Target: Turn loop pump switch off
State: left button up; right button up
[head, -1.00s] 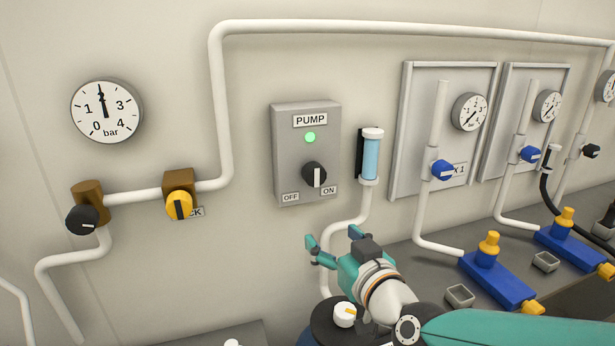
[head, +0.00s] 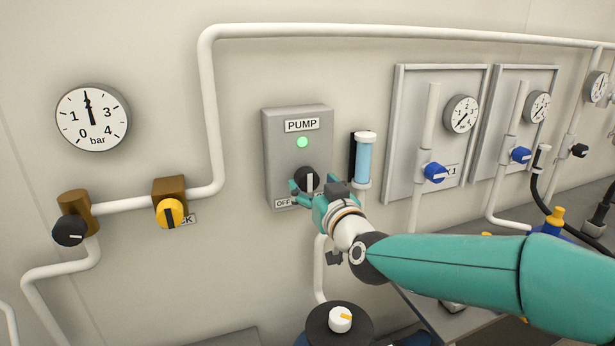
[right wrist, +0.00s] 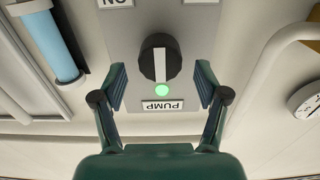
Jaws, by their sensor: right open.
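The pump switch is a black knob (head: 308,179) with a white pointer line, on a grey box (head: 284,150) labelled PUMP on the wall. A green lamp (head: 302,142) above the knob is lit. The knob also shows in the right wrist view (right wrist: 159,62), where the picture is upside down. Its pointer looks about upright, but the gripper partly hides the knob's lower edge and the ON label in the head view. My right gripper (head: 305,194) is open in front of the knob. Its fingers (right wrist: 162,88) stand on either side of the knob, apart from it. My left gripper is not seen.
A clear blue-filled tube (head: 364,160) stands on the wall just right of the box. A white pipe (head: 209,110) runs left of and above it. A yellow knob (head: 171,213) and a black knob (head: 69,230) sit at left. A dark round-topped container (head: 340,325) is below.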

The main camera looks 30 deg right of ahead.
aim_at(312, 185)
jog(key=shift+x, duration=1.75)
jog(key=shift+a, duration=0.1)
jog(key=c, duration=1.1)
jog(key=shift+f+m+b, duration=0.25)
jog(key=shift+m+b, duration=1.15)
jog(key=shift+b, duration=0.05)
jog(key=shift+c, duration=0.2)
jog(key=m+b, duration=0.3)
jog(key=m, duration=0.1)
jog(key=shift+m, duration=0.3)
jog(key=m+b, duration=0.3)
jog(key=m, duration=0.2)
jog(key=shift+d, duration=0.2)
jog(key=m+b, duration=0.2)
jog(key=m, duration=0.3)
jog(key=shift+f, duration=0.15)
jog(key=shift+m, duration=0.4)
